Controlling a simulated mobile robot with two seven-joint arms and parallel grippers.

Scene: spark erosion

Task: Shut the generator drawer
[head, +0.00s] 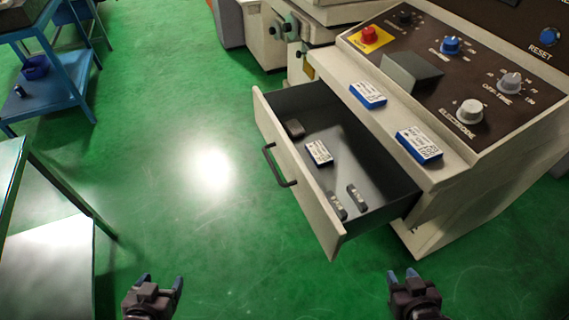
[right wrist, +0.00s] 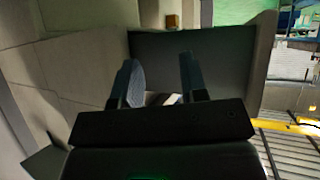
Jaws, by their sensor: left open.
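The generator drawer (head: 312,212) is pulled well out of the beige generator cabinet in the head view. Its dark handle (head: 277,166) is on the front panel, facing left. Inside lie a white-labelled block (head: 319,153) and several small dark pieces. My left gripper (head: 162,283) is open and empty at the bottom, in front of the drawer and to its left, apart from it. My right gripper (head: 402,276) is open and empty below the drawer's near right corner in the picture. Its parted fingers also show in the right wrist view (right wrist: 160,75).
Two blue-edged labelled blocks (head: 419,146) lie on the cabinet ledge below the control panel (head: 450,60) with its knobs. A blue trolley (head: 50,85) stands at upper left, a table (head: 45,260) at lower left. The green floor (head: 200,130) left of the drawer is clear.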

